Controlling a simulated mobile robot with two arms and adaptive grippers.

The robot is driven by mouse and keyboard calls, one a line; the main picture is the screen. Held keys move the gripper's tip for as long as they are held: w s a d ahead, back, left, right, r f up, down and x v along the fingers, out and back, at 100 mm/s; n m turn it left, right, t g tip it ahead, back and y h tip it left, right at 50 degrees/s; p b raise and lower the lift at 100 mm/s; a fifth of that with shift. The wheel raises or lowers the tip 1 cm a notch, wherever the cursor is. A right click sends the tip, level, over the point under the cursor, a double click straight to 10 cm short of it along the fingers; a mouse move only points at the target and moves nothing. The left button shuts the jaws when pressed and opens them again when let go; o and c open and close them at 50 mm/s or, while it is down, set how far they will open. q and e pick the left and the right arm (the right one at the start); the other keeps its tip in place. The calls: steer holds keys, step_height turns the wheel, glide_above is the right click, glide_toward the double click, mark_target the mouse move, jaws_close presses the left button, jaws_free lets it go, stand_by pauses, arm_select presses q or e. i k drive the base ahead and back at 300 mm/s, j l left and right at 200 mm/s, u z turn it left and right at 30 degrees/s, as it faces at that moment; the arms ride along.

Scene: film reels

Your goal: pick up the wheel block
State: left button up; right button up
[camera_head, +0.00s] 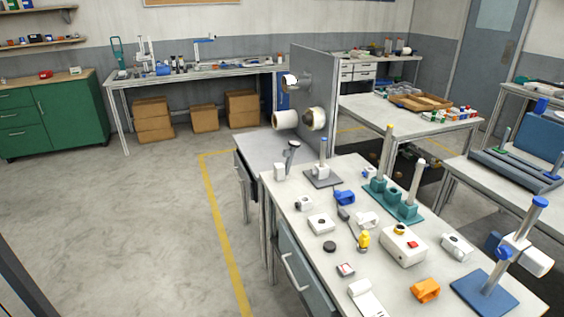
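Several small blocks lie on the near workbench, and I cannot tell for sure which is the wheel block. A low white block with a dark round part (320,223) and a smaller one like it (303,203) are on the left half. A blue block with an opening (345,197), a white one of similar shape (367,220) and an orange one (425,290) lie further along. A white block with a dark spot (457,246) lies at the right. Neither of my grippers is in view.
The near workbench (395,270) also holds a white box with a red button (403,244), a teal post stand (392,198), a blue-based stand (485,293) and a yellow figure-like item (364,240). A grey upright panel (318,95) stands behind. The floor (130,230) at left is clear.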

mark_target(280, 168)
steer(key=u, duration=3.8)
steer(key=z, duration=4)
steer(key=i+j+z, duration=0.15)
steer(key=z, duration=0.25)
steer(key=i+j+z, duration=0.1)
steer(key=j+z, duration=0.3)
steer(key=i+j+z, duration=0.1)
steer(key=z, duration=0.3)
steer(key=j+z, duration=0.4)
